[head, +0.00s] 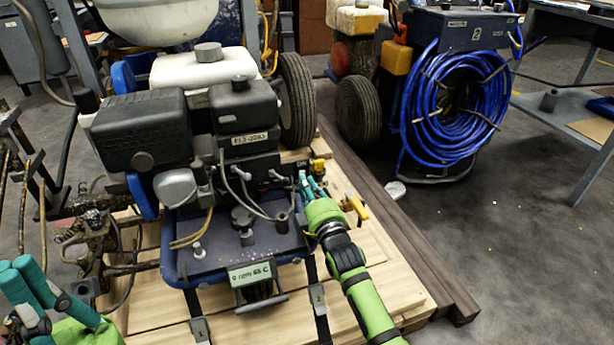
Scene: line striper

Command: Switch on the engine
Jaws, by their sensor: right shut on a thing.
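The engine (190,130) is a black and grey unit with a white tank, on a blue-framed base on a wooden pallet. A small white label and several cables show on its front. My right gripper (308,186), with teal fingers and a green wrist, is at the engine's lower right, beside a small "ON" label. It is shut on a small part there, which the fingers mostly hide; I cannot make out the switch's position. My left gripper (45,290) is at the lower left edge, partly cut off, with its teal fingers apart and empty, away from the engine.
A yellow handle (356,207) stands just right of my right gripper. A coiled blue hose (455,105) hangs on another machine at the back right. Metal pipework (95,235) is at the left of the engine. The floor at right is mostly clear.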

